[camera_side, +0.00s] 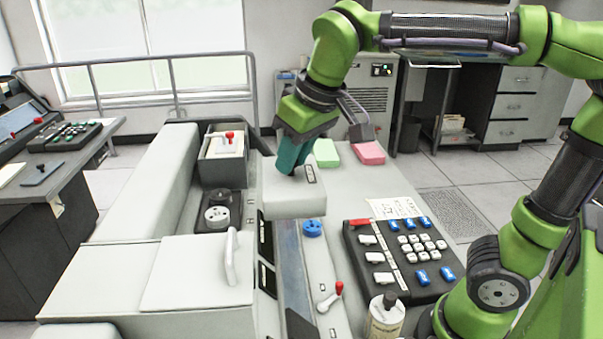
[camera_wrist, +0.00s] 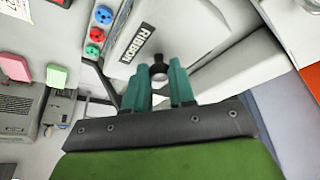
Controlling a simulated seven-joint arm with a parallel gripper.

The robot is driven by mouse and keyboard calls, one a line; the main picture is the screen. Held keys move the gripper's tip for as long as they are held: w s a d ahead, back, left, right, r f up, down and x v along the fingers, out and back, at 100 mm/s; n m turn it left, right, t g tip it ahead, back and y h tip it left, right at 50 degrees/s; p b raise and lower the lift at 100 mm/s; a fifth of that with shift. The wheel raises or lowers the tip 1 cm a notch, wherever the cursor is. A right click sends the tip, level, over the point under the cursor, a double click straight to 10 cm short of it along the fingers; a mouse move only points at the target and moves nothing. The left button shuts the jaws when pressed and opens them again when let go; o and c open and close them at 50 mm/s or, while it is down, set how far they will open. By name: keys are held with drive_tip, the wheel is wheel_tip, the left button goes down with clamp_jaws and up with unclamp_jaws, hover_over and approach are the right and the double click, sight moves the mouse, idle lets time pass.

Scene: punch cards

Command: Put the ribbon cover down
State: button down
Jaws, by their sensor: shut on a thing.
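The ribbon cover (camera_side: 293,203) is a white, box-like lid with a small black label, in the middle of the side view. My gripper (camera_side: 292,168) is above it with teal fingers pointing down. In the wrist view the cover's black "RIBBON" label (camera_wrist: 137,43) and a dark round knob (camera_wrist: 158,71) show. My gripper (camera_wrist: 160,82) is shut on the knob between its two fingers. In the side view the cover hides part of the machine behind it; I cannot tell whether its underside touches anything. The uncovered ribbon bay (camera_side: 216,213) with dark and pale spools lies to its left.
A black keypad (camera_side: 405,258) with white and blue keys lies at right. A bottle (camera_side: 384,317) and a red-tipped lever (camera_side: 331,297) stand in front. A blue knob (camera_side: 312,228) is just below the cover. Green (camera_side: 326,153) and pink (camera_side: 368,153) blocks lie behind. Some desk is bare near the paper sheet (camera_side: 393,209).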

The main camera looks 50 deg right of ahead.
drive_tip(key=w+d+f+m+g+h, duration=0.2)
drive_tip(key=w+d+f+m, duration=0.35)
drive_tip(key=d, duration=0.65)
drive_tip(key=w+d+f+m+g+h, duration=0.1)
drive_tip(key=w+d+f+m, duration=0.4)
drive_tip(key=d, duration=0.8)
drive_tip(key=w+d+f+m+g+h, duration=0.25)
drive_tip(key=d+f+m, duration=0.45)
drive_tip(key=d, duration=0.5)
drive_tip(key=shift+m+t+y, duration=0.25)
drive_tip(key=shift+t+y, duration=0.2)
drive_tip(key=f, duration=0.9)
drive_tip(key=shift+w+a+f, duration=0.15)
drive_tip(key=shift+w, duration=0.25)
drive_tip(key=shift+f, duration=0.1)
drive_tip(key=c, duration=0.9)
unclamp_jaws()
drive_tip(key=shift+c, duration=0.2)
